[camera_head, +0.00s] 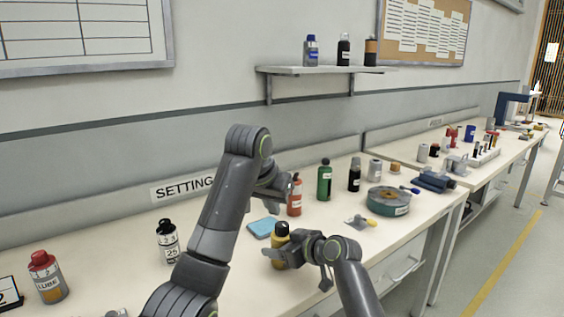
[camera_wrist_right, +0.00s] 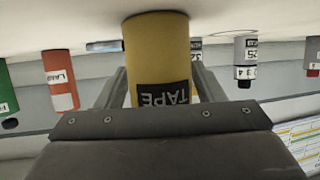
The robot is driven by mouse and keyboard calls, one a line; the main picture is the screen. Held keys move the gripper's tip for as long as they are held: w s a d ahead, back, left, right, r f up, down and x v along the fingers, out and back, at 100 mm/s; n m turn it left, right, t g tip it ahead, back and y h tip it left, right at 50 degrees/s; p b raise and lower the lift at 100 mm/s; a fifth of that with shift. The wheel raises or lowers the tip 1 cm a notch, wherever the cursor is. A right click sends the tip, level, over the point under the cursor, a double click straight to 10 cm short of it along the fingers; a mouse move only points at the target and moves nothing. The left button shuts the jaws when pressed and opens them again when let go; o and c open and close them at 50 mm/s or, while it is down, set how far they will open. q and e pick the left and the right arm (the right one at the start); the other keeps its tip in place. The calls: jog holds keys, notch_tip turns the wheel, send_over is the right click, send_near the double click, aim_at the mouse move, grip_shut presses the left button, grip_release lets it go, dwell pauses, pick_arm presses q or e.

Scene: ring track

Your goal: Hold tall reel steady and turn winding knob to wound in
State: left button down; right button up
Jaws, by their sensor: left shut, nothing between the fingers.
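The tall reel is a yellow cylinder with a dark top (camera_head: 281,236), upright on the bench. In the right wrist view it appears upside down, with a black TAPE label (camera_wrist_right: 160,50). My right gripper (camera_head: 279,254) has its fingers on both sides of the reel, low on its body, apparently touching it. The dark piece on top may be the winding knob; its setting cannot be read. My left gripper (camera_head: 287,190) is shut and empty, above and behind the reel, close to the red bottle's top. The wrist view does not show the reel's top.
A red bottle (camera_head: 295,202), a green bottle (camera_head: 324,184) and a blue pad (camera_head: 263,228) stand or lie behind the reel. The bench front edge is near my right arm.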

jog(key=shift+o, duration=1.3)
